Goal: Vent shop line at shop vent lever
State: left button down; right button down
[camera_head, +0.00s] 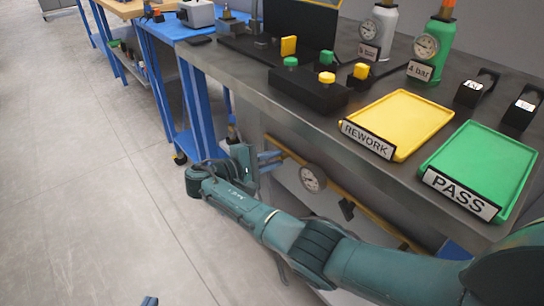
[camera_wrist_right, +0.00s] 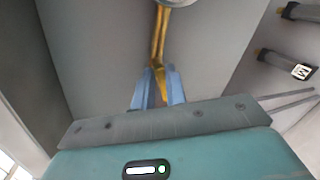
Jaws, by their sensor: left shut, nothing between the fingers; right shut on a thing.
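A yellow shop line (camera_head: 378,219) runs along the bench's front below the top, with a round gauge (camera_head: 312,178) on it. A dark valve-like part (camera_head: 347,209) hangs below the line. My right gripper (camera_head: 270,159) reaches in under the bench edge at the line's far end. In the right wrist view its blue fingers (camera_wrist_right: 158,88) are shut on a yellow bar (camera_wrist_right: 162,92); I cannot tell if this bar is the vent lever or the line itself. Only the blue tip of my left gripper (camera_head: 150,301) shows at the bottom edge, shut and empty, over the floor.
The metal bench carries a yellow REWORK tray (camera_head: 405,118), a green PASS tray (camera_head: 490,165), a button box (camera_head: 308,88) and two bottles with gauges. A blue workbench (camera_head: 185,30) stands farther back. The floor (camera_head: 80,180) at left is clear.

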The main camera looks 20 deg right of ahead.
pick_arm(q)
jog(key=shift+a+r, duration=0.1)
jog(key=shift+r, duration=0.3)
pick_arm(e)
jog(key=shift+s+m+t+y, duration=0.1)
jog(key=shift+m+t+y, duration=0.3)
jog(key=shift+m, duration=1.5)
jog(key=c, duration=1.5)
grip_release()
jog(key=shift+o, duration=0.2)
jog(key=shift+r, duration=0.1)
pick_arm(q)
jog(key=shift+a, duration=0.1)
